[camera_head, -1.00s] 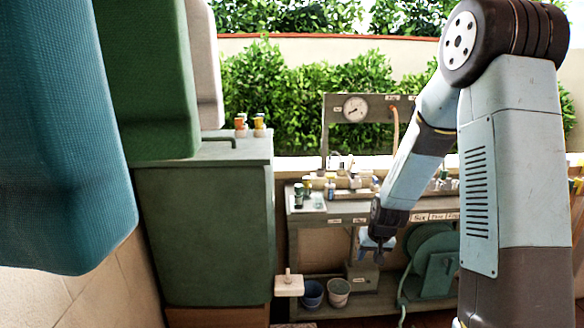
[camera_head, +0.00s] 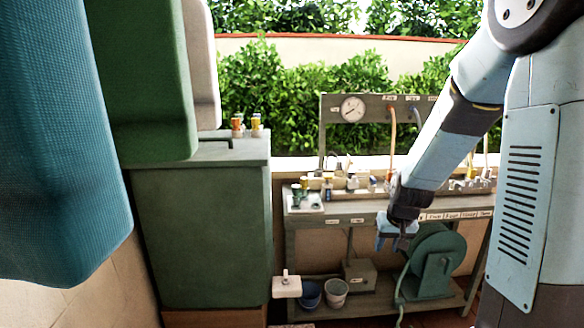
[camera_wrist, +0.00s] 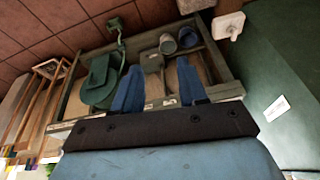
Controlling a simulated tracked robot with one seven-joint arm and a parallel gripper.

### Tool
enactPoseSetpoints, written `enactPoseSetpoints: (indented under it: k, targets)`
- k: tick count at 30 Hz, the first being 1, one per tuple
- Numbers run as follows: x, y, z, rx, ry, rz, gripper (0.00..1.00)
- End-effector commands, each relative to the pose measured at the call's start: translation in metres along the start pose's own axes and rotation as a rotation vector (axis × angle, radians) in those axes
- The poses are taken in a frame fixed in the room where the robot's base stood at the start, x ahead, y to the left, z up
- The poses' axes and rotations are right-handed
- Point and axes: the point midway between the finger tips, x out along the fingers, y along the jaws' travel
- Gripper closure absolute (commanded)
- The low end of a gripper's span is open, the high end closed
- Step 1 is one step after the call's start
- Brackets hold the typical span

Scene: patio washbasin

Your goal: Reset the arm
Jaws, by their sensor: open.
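My gripper (camera_head: 393,238) hangs from my arm in front of the green workbench (camera_head: 345,211), at the height of its top edge. In the wrist view my gripper (camera_wrist: 160,86) shows two blue fingers held apart, with nothing between them. The bench's lower shelf, a green hose reel (camera_wrist: 103,82) and the pots lie beyond the fingers. The reel also shows in the head view (camera_head: 434,262), to the lower right of my gripper.
A tall green cabinet (camera_head: 200,235) stands left of the bench. A white block (camera_head: 287,287), a blue pot (camera_head: 309,294) and a pale pot (camera_head: 336,293) are low beside it. Bottles and small items crowd the bench top. Large blue and green shapes fill the left.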

Motion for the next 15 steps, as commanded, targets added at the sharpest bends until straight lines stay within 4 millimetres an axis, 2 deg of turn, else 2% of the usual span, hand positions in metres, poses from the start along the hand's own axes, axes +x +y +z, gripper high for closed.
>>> enactPoseSetpoints:
  k: [1, 3, 8, 15]
  targets:
    - [-0.017, -0.001, 0.001, -0.005, 0.014, 0.001, 0.58]
    - [-0.037, -0.003, 0.005, -0.011, 0.024, 0.001, 0.58]
    - [-0.082, -0.005, 0.016, -0.023, 0.047, 0.002, 0.58]
    - [-0.143, -0.005, 0.041, -0.038, 0.082, 0.006, 0.58]
